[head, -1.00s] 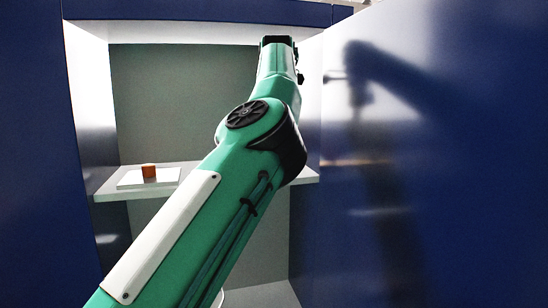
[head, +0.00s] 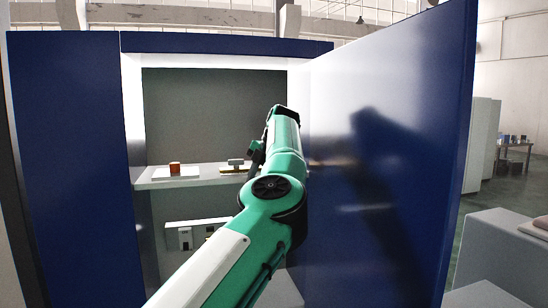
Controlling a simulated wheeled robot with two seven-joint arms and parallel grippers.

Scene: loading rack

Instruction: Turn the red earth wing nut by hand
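I cannot make out a red wing nut. A small orange-red block (head: 174,168) sits on a flat white plate (head: 190,174) at the left of the shelf, too small to tell its shape. A small pale item with a dark base (head: 236,163) is on the shelf to its right, partly close behind my arm. My green arm reaches up from the bottom edge into the bay. Small dark parts (head: 256,153) show at its far end, above the shelf, apart from the orange-red block. The fingertips cannot be made out. My other gripper is out of view.
Below the shelf (head: 150,183) is a pale panel (head: 205,232) with small fittings, partly hidden by my arm. A blue cabinet wall (head: 70,150) stands left, and a large blue door (head: 400,160) stands right, carrying my arm's shadow. A grey block (head: 500,250) is at lower right.

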